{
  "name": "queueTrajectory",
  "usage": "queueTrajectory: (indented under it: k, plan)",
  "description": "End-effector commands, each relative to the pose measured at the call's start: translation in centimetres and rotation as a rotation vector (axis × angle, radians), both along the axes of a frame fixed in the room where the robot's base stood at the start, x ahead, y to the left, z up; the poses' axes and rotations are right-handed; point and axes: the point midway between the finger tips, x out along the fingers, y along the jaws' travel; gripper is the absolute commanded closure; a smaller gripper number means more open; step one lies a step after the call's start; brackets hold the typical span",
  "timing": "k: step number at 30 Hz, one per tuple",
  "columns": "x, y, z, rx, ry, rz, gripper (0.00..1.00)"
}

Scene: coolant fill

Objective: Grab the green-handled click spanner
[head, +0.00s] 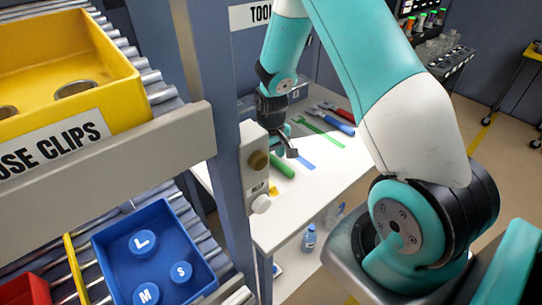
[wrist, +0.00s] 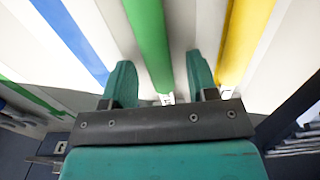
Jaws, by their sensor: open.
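A thick green handle (head: 282,165), which looks like that of the green-handled click spanner, lies on the white bench top just below my gripper (head: 290,151). The rest of the tool is hidden or too small to make out in the head view. The fingers are apart, with a gap on both sides of the handle. I cannot tell how high the fingertips are above it.
A blue strip (head: 306,165) and a yellow piece (head: 272,190) flank the green handle. A green strip (head: 325,135), a blue-handled tool (head: 341,126) and a red-handled tool (head: 331,107) lie farther back. A grey rack post (head: 226,130) stands close at left.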

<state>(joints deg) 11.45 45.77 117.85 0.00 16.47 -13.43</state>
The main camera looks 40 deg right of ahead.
Motion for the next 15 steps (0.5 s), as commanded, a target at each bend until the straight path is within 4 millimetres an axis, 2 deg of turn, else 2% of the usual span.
queueTrajectory:
  k: [7,13,14,15]
  plan:
    - [0.05,-0.03,-0.16,0.0,-0.002,0.0,0.49]
    - [0.04,-0.03,-0.14,0.0,-0.002,0.0,0.95]
    - [0.04,-0.03,-0.14,0.0,-0.002,0.0,1.0]
    - [0.04,-0.03,-0.14,0.0,-0.002,0.0,1.0]
